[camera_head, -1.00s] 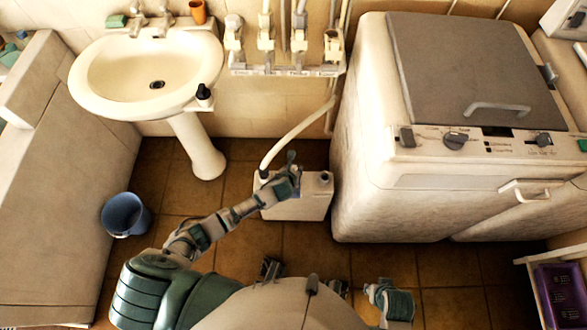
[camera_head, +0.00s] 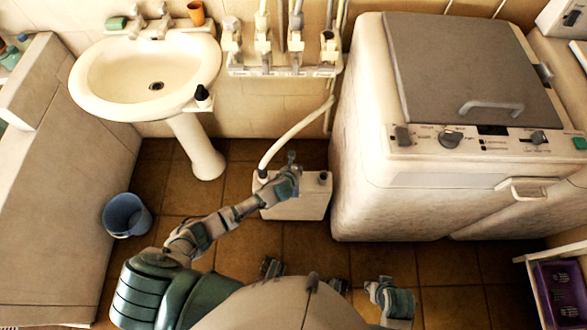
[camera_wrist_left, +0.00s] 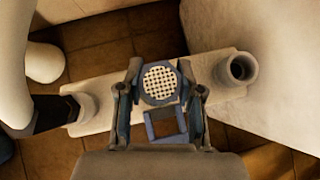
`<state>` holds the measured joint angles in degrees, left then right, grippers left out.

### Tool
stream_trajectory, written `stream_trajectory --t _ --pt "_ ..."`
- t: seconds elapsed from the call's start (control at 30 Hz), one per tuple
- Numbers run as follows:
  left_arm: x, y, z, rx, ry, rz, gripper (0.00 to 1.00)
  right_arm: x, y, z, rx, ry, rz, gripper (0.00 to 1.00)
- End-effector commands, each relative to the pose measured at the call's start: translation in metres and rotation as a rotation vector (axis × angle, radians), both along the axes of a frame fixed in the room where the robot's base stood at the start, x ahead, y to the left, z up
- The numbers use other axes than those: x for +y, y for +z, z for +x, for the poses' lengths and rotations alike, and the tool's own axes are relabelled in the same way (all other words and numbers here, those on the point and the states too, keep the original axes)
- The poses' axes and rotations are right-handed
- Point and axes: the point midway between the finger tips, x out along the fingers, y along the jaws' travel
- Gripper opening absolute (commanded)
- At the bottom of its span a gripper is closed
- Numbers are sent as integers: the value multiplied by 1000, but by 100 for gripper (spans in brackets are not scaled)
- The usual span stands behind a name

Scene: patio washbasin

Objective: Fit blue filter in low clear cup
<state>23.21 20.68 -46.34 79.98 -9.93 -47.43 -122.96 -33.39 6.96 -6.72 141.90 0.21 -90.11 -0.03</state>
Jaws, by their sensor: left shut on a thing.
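My left gripper (camera_head: 290,172) reaches over the white box on the floor in the head view. In the left wrist view, my left gripper (camera_wrist_left: 160,72) is shut on the blue filter (camera_wrist_left: 160,84), a blue ring with a pale round grid and a square blue frame below it. An open round cup (camera_wrist_left: 238,68) stands on the box's right end, apart from the filter and to its right. It shows as a small dark-mouthed socket (camera_head: 323,176) in the head view.
The white box (camera_head: 300,207) has a pale hose (camera_head: 292,138) at its left end. A washing machine (camera_head: 365,160) stands close on the right. A washbasin (camera_head: 110,88) on a pedestal and a blue bucket (camera_head: 127,215) are at left. Pipes and taps are on the wall.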

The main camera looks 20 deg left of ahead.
Motion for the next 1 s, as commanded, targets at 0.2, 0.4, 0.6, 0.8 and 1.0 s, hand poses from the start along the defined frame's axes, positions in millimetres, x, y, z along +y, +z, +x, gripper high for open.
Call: stream_trajectory --t 0.2,0.4,0.6,0.8,1.0 --pt "1 1 0 -1 0 -3 0 1 4 1 -2 0 -2 40" --pt "3 2 0 -2 -1 -3 0 1 9 2 -7 0 -1 40" --pt "3 0 0 -1 -1 -2 0 1 8 2 -6 0 -1 40" --pt "3 -1 0 0 -1 -2 0 1 8 1 -6 0 -1 40" --pt "4 -5 0 0 0 -1 0 1 5 1 -4 0 -1 40"
